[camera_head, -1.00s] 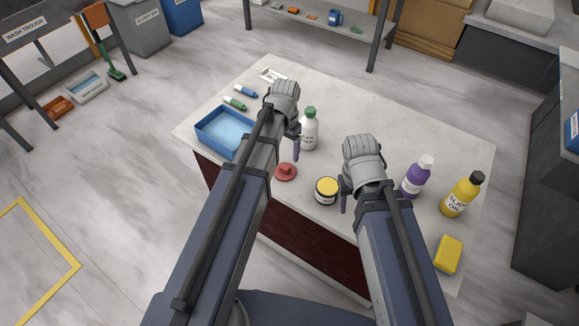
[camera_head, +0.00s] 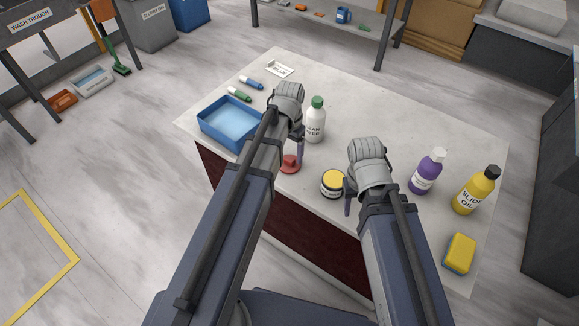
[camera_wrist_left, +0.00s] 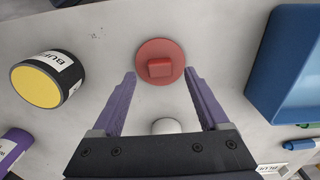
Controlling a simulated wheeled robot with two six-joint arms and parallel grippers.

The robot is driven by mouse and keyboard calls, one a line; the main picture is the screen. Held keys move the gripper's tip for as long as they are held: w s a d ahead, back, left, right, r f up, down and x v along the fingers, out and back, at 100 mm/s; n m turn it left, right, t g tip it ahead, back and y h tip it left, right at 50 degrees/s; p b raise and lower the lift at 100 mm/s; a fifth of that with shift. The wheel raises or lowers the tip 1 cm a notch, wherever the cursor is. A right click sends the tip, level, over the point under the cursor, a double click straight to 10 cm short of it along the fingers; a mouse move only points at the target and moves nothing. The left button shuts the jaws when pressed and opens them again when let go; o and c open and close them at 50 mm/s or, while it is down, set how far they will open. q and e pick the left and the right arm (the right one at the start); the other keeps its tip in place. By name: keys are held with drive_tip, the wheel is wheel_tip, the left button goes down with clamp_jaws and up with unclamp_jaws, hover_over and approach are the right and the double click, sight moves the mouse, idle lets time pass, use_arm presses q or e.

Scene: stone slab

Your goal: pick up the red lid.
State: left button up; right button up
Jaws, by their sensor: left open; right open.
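The red lid (camera_head: 290,163) lies flat on the stone slab (camera_head: 400,120), near its front edge, between the blue tray and the yellow-topped jar. In the left wrist view the lid (camera_wrist_left: 160,62) is a round disc with a raised square knob. My left gripper (camera_wrist_left: 160,75) is open above the slab, its two purple fingers pointing toward the lid with the lid near and between their tips, not gripped. In the head view my left gripper (camera_head: 299,150) partly hides the lid. My right gripper (camera_head: 348,195) is beside the jar; its fingers are mostly hidden.
A blue tray (camera_head: 203,133) is left of the lid. A yellow-topped jar (camera_head: 333,184) stands right of it, and a green-capped white bottle (camera_head: 316,122) behind. Purple (camera_head: 427,172) and yellow (camera_head: 474,190) bottles and a yellow sponge (camera_head: 460,253) are at the right.

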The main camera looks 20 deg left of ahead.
sight(289, 162)
use_arm(q)
wheel_tip(289, 162, down, 3)
drive_tip(key=shift+r+b, duration=0.1)
drive_tip(key=shift+b, duration=0.85)
use_arm(e)
wheel_tip(289, 162, down, 3)
drive_tip(key=shift+r, duration=0.1)
use_arm(q)
drive_tip(key=shift+c, duration=0.4)
clamp_jaws()
